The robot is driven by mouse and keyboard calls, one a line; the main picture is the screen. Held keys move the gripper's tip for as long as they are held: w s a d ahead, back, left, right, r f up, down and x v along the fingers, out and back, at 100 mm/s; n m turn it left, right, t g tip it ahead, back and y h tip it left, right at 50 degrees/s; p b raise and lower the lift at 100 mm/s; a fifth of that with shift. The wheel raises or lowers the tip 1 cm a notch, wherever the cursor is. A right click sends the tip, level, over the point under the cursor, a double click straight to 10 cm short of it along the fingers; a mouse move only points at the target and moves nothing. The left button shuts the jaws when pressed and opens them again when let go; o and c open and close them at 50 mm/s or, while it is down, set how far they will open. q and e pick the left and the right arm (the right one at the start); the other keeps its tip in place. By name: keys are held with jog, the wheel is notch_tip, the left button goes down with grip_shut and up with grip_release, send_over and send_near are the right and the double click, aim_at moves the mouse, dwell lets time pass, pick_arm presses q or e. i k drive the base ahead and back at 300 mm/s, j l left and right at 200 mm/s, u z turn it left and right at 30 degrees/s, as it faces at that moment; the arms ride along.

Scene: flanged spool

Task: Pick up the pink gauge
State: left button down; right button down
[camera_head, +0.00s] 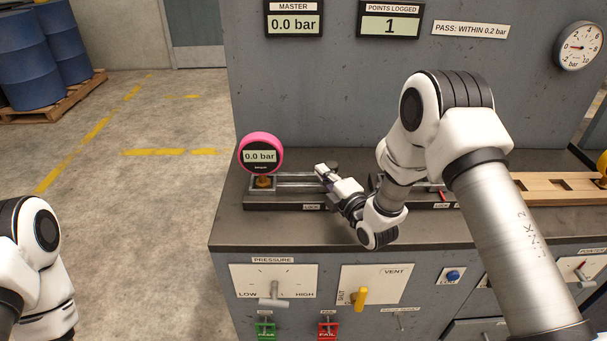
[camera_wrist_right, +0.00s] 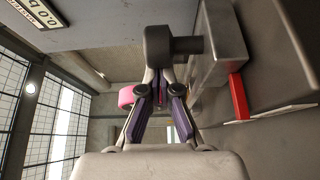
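The pink gauge (camera_head: 261,153) stands upright at the left end of the bench fixture, on a brass fitting (camera_head: 263,182); its display reads 0.0 bar. In the right wrist view part of its pink rim (camera_wrist_right: 126,96) shows behind a finger. My right gripper (camera_head: 322,170) is to the right of the gauge, apart from it, low over the fixture. In the wrist view its fingertips (camera_wrist_right: 159,76) are close together by a dark round knob (camera_wrist_right: 159,46); whether they touch or hold it is unclear. My left gripper is out of view.
The fixture has metal rails (camera_head: 290,187) and LOCK labels. A red lever (camera_wrist_right: 239,96) stands right of the fingers. A wooden rack (camera_head: 535,186) is at the right. The bench front carries a grey pressure handle (camera_head: 273,294) and yellow vent handle (camera_head: 360,297). The panel rises behind.

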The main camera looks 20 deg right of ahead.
aim_at(260, 154)
jog(key=k+l, duration=0.15)
jog(key=k, duration=0.3)
jog(key=k+l, duration=0.1)
jog(key=k, duration=0.35)
